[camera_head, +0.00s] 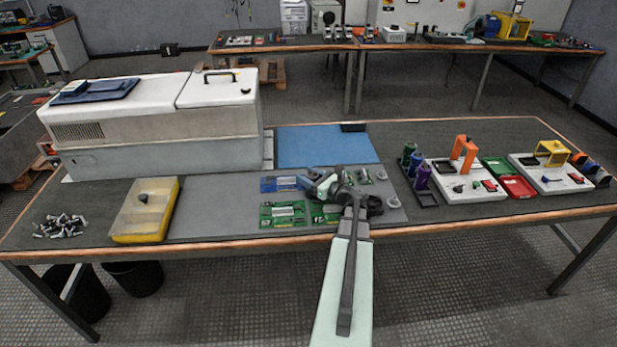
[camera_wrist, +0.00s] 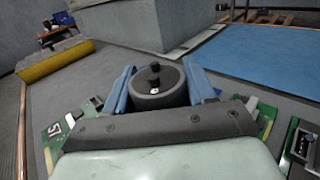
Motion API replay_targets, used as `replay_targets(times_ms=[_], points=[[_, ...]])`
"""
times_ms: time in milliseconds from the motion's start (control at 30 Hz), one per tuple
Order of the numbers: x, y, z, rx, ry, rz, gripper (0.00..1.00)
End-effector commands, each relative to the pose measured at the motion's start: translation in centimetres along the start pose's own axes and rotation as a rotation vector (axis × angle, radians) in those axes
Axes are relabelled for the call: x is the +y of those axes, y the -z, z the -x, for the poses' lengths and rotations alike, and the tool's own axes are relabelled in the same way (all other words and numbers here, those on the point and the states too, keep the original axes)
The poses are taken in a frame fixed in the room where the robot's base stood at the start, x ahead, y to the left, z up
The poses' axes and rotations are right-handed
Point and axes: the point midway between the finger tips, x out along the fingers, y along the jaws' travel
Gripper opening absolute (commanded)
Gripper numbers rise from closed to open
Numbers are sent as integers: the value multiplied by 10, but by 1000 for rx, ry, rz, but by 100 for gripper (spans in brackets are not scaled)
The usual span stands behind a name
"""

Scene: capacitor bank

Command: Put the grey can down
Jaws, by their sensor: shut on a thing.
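The grey can (camera_wrist: 158,92) is a dark grey cylinder with two dark terminals on top. In the wrist view it stands upright between the two blue fingers of my gripper (camera_wrist: 159,80), which are shut on it. In the head view my gripper (camera_head: 318,184) is over the grey mat (camera_head: 225,215) at the middle of the bench, among green circuit boards (camera_head: 284,213). I cannot make out the can clearly there. The can's lower part is hidden by my gripper, so I cannot tell whether it touches the mat.
A yellow-and-clear box (camera_head: 146,209) and loose small parts (camera_head: 60,226) lie to the left. A large white machine (camera_head: 160,120) stands behind. A rack with green and purple cans (camera_head: 422,178) and white fixtures (camera_head: 463,183) stand to the right.

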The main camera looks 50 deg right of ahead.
Motion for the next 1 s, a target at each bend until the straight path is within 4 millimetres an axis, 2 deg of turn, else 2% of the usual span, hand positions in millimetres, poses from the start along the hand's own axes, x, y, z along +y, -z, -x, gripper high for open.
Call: replay_targets(times_ms=[367, 400, 633, 1000], points=[[0, 2, 0, -1, 0, 0, 7], [0, 3, 0, -1, 0, 1, 57], [0, 2, 0, -1, 0, 1, 79], [0, -1, 2, -1, 1, 0, 80]])
